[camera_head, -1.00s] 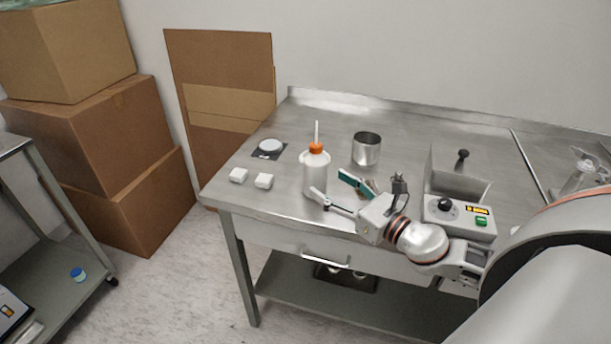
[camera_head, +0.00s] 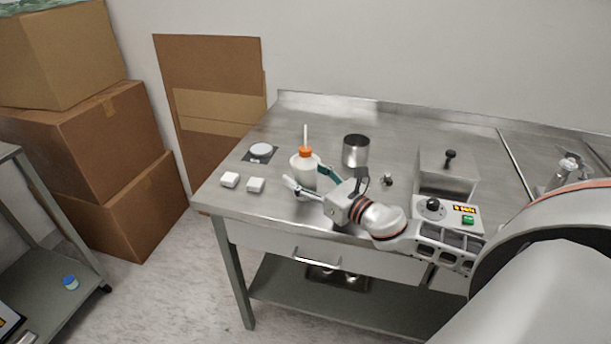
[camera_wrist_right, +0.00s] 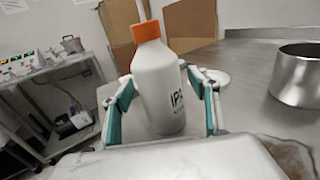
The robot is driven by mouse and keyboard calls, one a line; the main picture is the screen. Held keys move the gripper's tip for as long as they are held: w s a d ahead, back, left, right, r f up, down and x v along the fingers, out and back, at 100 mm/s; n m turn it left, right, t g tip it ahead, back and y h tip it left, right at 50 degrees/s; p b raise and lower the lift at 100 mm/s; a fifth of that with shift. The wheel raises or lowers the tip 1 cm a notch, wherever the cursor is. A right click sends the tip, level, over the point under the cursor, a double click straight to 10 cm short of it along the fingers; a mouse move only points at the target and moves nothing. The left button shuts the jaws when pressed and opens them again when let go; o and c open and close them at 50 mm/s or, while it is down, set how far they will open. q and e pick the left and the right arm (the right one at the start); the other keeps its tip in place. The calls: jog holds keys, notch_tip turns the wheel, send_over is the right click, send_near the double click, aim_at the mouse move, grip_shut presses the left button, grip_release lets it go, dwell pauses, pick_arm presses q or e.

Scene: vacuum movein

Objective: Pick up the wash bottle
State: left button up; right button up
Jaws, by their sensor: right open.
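The wash bottle (camera_head: 303,170) is white with an orange cap and a pale spout. It stands upright near the front left of the steel table (camera_head: 262,208). My right gripper (camera_head: 307,184) is open, with its fingers on either side of the bottle's body. In the right wrist view the bottle (camera_wrist_right: 158,88) stands between the teal-padded fingers of the gripper (camera_wrist_right: 164,108). A small gap shows at the left finger; contact at the right finger is unclear. The bottle's base is hidden behind the gripper. My left gripper is not in view.
A steel beaker (camera_head: 356,151) stands behind and right of the bottle. A control box (camera_head: 446,212) with a knob and green button is at right. Cardboard boxes (camera_head: 105,140) stand left of the table.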

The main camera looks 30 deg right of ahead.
jog(key=c, duration=0.8)
jog(key=shift+r, duration=0.2)
